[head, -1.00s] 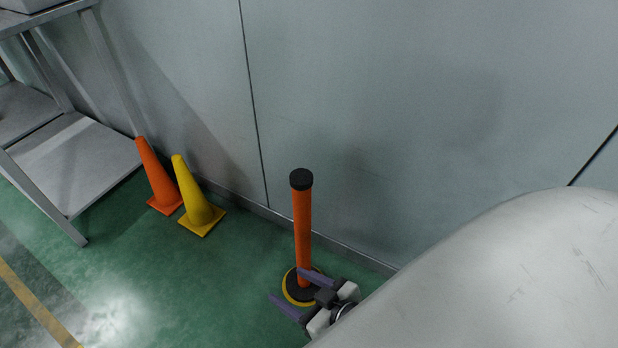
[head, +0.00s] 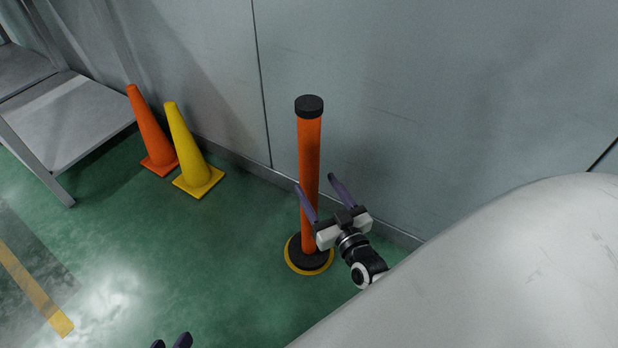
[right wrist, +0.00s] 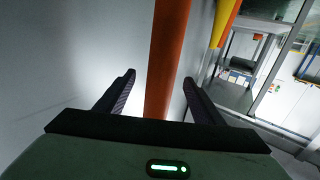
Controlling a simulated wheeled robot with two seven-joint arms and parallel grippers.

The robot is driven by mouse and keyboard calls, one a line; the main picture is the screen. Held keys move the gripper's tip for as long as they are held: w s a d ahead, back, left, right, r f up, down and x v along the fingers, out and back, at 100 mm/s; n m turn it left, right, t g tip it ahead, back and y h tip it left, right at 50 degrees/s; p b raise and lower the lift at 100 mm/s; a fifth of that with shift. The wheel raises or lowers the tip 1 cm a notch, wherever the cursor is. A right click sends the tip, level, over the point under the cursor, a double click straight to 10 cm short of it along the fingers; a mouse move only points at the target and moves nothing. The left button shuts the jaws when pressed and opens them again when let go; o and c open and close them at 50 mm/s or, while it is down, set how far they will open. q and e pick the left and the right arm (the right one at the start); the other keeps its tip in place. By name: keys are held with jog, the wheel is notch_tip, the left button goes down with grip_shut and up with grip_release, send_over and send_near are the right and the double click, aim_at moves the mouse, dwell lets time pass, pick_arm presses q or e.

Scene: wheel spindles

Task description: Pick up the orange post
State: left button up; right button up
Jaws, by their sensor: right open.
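The orange post (head: 310,150) stands upright with a black cap and a round black base (head: 310,258) edged in yellow. My right gripper (head: 315,183) is open beside the post's middle. In the head view one finger crosses in front of the post and the other is to its right. In the right wrist view the post (right wrist: 167,60) shows between the two spread fingers (right wrist: 158,78); I cannot tell whether they touch it. My left gripper (head: 171,342) shows only its dark fingertips at the bottom edge.
A grey wall (head: 420,90) runs close behind the post. An orange cone (head: 150,130) and a yellow cone (head: 188,150) stand to the left, beside a metal shelf (head: 65,115). The green floor (head: 200,260) left of the post is clear.

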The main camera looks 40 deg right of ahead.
aim_at(313, 180)
jog(key=w, duration=0.1)
jog(key=w+b, duration=0.1)
jog(key=w, duration=0.1)
jog(key=w+b, duration=0.1)
jog(key=shift+w+d+r, duration=0.2)
jog(key=shift+d+r, duration=0.05)
jog(key=shift+d, duration=0.05)
jog(key=shift+w+d, duration=0.1)
jog(key=shift+w, duration=0.3)
pick_arm(q)
jog(key=shift+w+d+r+t+h, duration=0.15)
jog(key=shift+d+r+t+h, duration=0.35)
jog(key=shift+r, duration=0.35)
pick_arm(e)
jog(key=shift+r, duration=0.1)
